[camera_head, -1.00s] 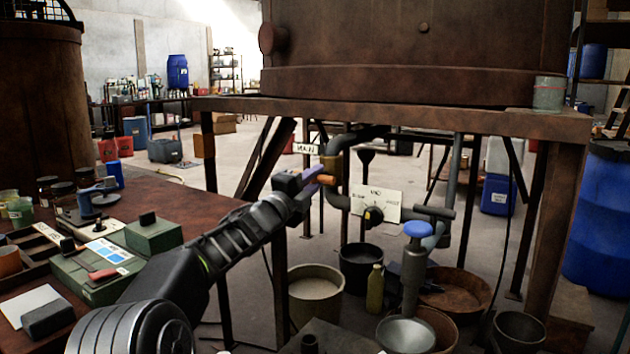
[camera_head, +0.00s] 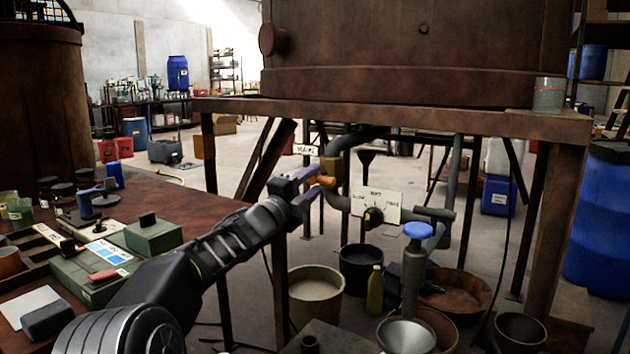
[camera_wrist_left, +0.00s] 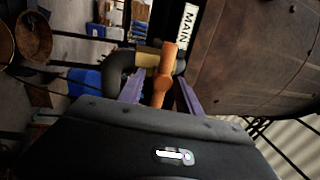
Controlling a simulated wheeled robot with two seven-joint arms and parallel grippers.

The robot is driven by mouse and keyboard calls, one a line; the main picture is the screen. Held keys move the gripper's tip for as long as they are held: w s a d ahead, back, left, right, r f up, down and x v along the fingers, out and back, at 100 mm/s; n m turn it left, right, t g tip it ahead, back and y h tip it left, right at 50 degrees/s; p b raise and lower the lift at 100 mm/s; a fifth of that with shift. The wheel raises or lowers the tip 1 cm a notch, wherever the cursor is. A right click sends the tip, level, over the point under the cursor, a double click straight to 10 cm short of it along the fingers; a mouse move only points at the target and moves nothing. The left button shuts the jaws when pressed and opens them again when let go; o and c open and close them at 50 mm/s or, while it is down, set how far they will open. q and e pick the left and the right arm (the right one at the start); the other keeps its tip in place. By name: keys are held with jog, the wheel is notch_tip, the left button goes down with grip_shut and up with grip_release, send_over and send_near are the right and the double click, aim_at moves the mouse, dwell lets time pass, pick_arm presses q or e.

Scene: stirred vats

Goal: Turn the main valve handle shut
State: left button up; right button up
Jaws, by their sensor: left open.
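The main valve has a brass body (camera_head: 331,166) on a dark pipe, below a small white MAIN sign (camera_head: 306,150). Its orange handle (camera_head: 327,181) sticks out from the body towards my left gripper. My left gripper (camera_head: 313,182) is open, its purple fingers at the handle. In the left wrist view, the orange handle (camera_wrist_left: 166,72) runs between the two spread fingers (camera_wrist_left: 160,92), with the brass body (camera_wrist_left: 147,60) behind it. I cannot tell whether either finger touches the handle. My right gripper is not in view.
A white dial plate (camera_head: 387,206) with a black knob sits right of the valve, near a blue-topped handle (camera_head: 418,230). The rusty vat stand's beam (camera_head: 400,115) runs above. Buckets (camera_head: 315,290) stand below. A cluttered bench (camera_head: 190,208) lies left.

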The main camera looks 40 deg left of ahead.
pick_arm(q)
jog(key=v, duration=0.6)
jog(key=shift+s, duration=0.2)
